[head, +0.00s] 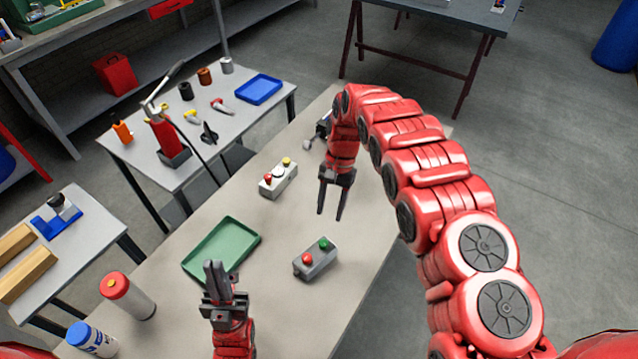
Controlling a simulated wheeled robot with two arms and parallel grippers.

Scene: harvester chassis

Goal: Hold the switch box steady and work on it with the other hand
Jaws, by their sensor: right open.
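A grey switch box (315,259) with a red and a green button lies on the long bench, right of centre. A second, paler box (278,179) with red, white and yellow buttons lies farther back on the same bench. My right gripper (331,215) is open and empty, fingers pointing down, above the bench between the two boxes and apart from both. My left gripper (214,268) is at the front left of the grey box, fingers pointing away, by the green tray. Its fingers look close together, but the angle hides any gap. It is clear of both boxes.
The green tray (186,266) lies on the bench (290,318) left of the grey box. A red-capped container (128,295) and a blue-capped bottle (92,340) stand at the front left. A small dark device (322,128) sits beyond my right gripper. The bench is clear around the grey box.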

